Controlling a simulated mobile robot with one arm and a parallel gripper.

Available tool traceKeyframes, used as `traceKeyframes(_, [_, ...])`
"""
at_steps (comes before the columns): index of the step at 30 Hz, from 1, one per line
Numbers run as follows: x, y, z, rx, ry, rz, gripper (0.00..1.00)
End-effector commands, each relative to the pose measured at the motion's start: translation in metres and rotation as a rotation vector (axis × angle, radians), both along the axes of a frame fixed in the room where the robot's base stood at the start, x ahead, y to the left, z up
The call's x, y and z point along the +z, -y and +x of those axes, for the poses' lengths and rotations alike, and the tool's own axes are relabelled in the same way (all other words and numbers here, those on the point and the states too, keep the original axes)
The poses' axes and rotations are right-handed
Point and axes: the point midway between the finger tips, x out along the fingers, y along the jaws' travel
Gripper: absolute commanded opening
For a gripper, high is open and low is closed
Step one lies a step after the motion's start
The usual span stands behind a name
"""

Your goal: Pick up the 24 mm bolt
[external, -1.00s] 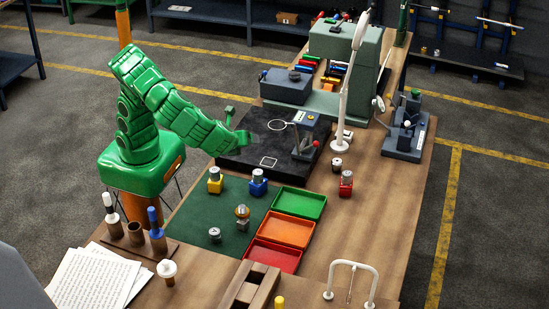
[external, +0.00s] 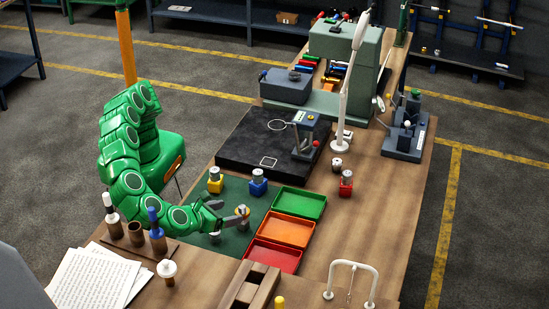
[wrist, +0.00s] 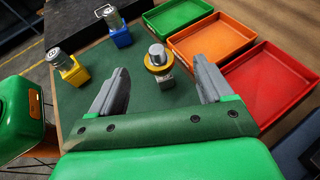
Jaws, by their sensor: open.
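My gripper (external: 232,214) is open over the green mat, with its two grey fingers (wrist: 160,66) spread in the wrist view. Just ahead, between the lines of the fingers, a silver-topped piece with a gold ring (wrist: 158,56) stands upright on a small grey block. In the external view that ringed piece (external: 243,212) is at the fingertips, partly covered. Silver cylindrical pieces stand in a yellow holder (wrist: 75,74) and a blue holder (wrist: 121,37), to the left in the wrist view. I cannot read which piece is the 24 mm bolt.
Green (external: 300,202), orange (external: 286,230) and red trays (external: 276,256) line the mat's right side. A red holder (external: 346,186) stands beyond them. A black plate (external: 250,160) with a grey device (external: 304,135) lies behind.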

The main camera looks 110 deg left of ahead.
Motion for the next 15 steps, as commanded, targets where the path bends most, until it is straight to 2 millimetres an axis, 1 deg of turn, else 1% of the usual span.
traceKeyframes(6, [-0.007, -0.018, 0.007, 0.005, 0.0, 0.004, 0.8])
traceKeyframes(11, [-0.01, -0.023, 0.01, 0.002, 0.002, 0.0, 0.8])
traceKeyframes(15, [-0.016, -0.034, 0.014, 0.004, 0.001, 0.001, 0.8])
